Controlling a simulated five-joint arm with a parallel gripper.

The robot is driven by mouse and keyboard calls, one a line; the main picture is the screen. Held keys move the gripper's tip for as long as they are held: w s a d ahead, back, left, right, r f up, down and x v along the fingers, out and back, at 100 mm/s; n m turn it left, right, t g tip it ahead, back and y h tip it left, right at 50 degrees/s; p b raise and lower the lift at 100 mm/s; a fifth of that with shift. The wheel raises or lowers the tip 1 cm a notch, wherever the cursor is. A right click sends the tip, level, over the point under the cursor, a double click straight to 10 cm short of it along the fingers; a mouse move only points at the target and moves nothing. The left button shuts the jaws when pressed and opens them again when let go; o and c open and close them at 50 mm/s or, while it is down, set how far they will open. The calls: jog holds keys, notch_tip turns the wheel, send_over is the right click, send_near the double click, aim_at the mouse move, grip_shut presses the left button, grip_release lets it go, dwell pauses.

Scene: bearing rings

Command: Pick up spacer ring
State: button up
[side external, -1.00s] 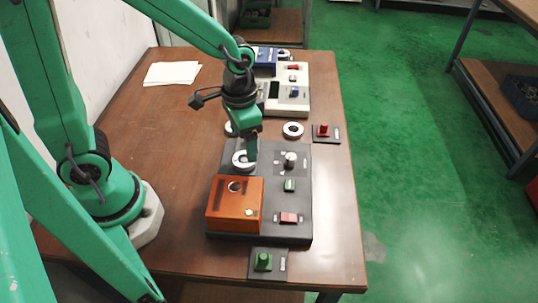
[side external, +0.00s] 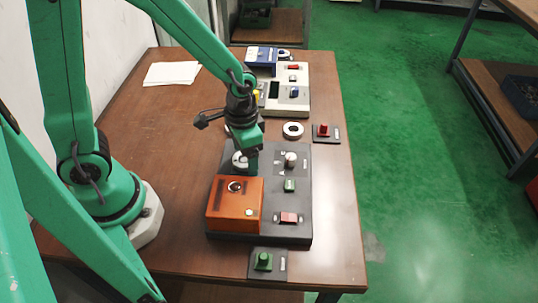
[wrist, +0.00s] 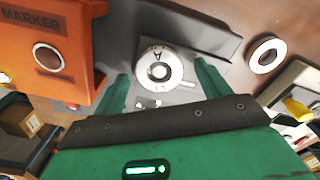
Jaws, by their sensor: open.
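A white ring (side external: 239,160) lies around a central post on the dark grey fixture (side external: 300,210). In the wrist view this ring (wrist: 166,87) bears dark markings, among them an A. My gripper (side external: 252,168) is low over the fixture beside the orange box, with the ring between its two green fingers in the wrist view (wrist: 163,70). The jaws are open and hold nothing visible. A plain white ring (wrist: 265,55) lies off to the right in the wrist view. Another white ring (side external: 293,130) lies on the table past the fixture. I cannot tell which is the spacer ring.
The orange box (side external: 234,206), labelled MARKER in the wrist view, stands close to my gripper. A silver knob (side external: 290,159) rises from the fixture. A green button (side external: 263,262) is at the near edge, a red one (side external: 323,131) at right. Table left of the fixture is clear.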

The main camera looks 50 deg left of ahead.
jog(key=shift+c, duration=0.5)
jog(key=c, duration=1.2)
jog(key=shift+r, duration=0.2)
jog(key=shift+r, duration=0.85)
jog(key=shift+s+d+r, duration=0.1)
jog(key=shift+d+r, duration=0.05)
jog(key=shift+r, duration=0.5)
jog(key=shift+s+d+r, duration=0.1)
jog(key=shift+d+r, duration=0.05)
jog(key=shift+r, duration=0.45)
jog(key=s+d+r, duration=0.6)
jog(key=s+d, duration=0.1)
jog(key=shift+s+d+r, duration=0.25)
jog(key=shift+s+d, duration=0.1)
jog(key=shift+s, duration=0.05)
